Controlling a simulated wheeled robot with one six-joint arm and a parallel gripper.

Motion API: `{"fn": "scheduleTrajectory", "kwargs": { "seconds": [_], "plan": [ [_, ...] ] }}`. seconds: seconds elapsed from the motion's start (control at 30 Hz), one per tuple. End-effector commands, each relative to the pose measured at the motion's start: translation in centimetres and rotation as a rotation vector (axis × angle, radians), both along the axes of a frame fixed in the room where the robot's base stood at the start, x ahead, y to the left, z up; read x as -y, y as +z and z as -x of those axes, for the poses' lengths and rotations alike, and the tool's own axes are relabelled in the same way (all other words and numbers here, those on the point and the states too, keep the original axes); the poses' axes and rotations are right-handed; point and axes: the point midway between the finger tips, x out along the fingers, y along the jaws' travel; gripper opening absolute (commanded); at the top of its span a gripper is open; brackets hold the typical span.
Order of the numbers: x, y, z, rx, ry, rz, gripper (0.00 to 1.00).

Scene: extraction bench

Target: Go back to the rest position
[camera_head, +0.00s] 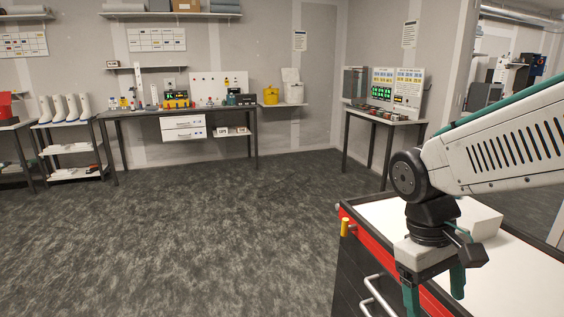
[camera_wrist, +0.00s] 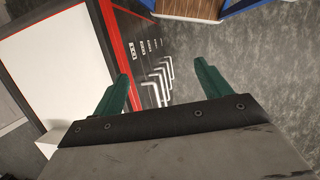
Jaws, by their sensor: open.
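My gripper (camera_head: 435,288) hangs at the end of my arm on the right of the head view, pointing down over the near left edge of a red and black tool cart (camera_head: 378,249) with a white top. In the wrist view my gripper (camera_wrist: 166,95) shows two green fingers spread apart with nothing between them. Beyond the fingers lie the cart's red edge and its drawer front with several silver handles (camera_wrist: 158,80). My wrist hides part of the cart in both views.
A white box (camera_head: 480,220) stands on the cart top behind my wrist. A long bench (camera_head: 130,113) with equipment and a smaller table (camera_head: 385,116) stand along the far walls. The dark carpet (camera_head: 200,230) between is clear.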

Motion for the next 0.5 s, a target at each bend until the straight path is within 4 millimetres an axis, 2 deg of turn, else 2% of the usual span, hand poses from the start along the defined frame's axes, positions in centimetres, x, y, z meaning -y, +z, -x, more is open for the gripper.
{"fn": "scheduleTrajectory", "kwargs": {
  "seconds": [0.1, 0.3, 0.5],
  "plan": [
    [0.3, 1.1, 3.3, 0.093, -0.138, -0.069, 0.76],
    [0.7, 2.3, 7.5, 0.226, -0.258, -0.161, 0.76],
    [1.6, 3.9, 8.9, 0.336, -0.299, -0.177, 0.76]
  ]
}}
